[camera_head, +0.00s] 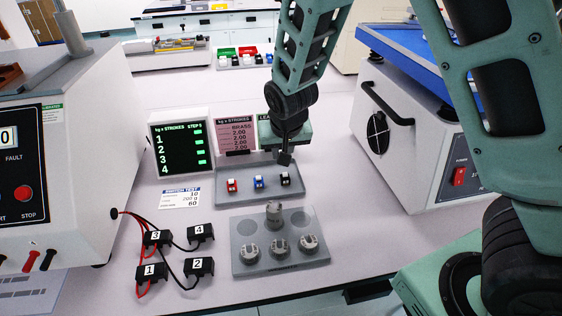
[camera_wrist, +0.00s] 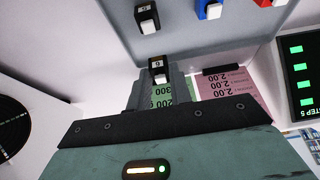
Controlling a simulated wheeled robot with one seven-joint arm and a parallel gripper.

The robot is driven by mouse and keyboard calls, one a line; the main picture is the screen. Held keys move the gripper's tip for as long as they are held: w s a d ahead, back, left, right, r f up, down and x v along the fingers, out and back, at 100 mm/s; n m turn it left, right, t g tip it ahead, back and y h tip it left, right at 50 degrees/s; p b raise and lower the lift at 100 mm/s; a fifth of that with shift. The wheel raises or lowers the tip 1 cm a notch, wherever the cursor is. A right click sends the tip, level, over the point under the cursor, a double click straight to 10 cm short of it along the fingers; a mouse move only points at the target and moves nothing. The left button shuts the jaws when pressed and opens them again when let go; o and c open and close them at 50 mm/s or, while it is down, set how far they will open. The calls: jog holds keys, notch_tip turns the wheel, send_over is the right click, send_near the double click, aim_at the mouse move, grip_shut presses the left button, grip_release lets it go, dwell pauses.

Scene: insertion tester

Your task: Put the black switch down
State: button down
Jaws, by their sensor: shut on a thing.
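My gripper (camera_head: 285,150) points down above the back right part of the grey switch board (camera_head: 225,193). It is shut on a black switch with a white rocker (camera_wrist: 158,68), held between the fingertips in the wrist view. In the head view the held switch is small and dark against the fingers. A second black switch (camera_head: 285,179) stands at the right of a row on the board, and it also shows in the wrist view (camera_wrist: 147,18). A blue switch (camera_head: 258,181) is in the middle and a red switch (camera_head: 232,185) at the left.
A grey tray (camera_head: 238,268) with several metal weights (camera_head: 279,244) stands in front of the board. Numbered black clips (camera_head: 150,272) with wires lie at the left. A green display (camera_head: 180,146) and pink sign (camera_head: 237,135) stand behind. A white machine (camera_head: 400,150) is to the right.

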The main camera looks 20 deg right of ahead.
jog(key=shift+f, duration=1.65)
jog(key=shift+f, duration=0.15)
jog(key=c, duration=1.3)
grip_release()
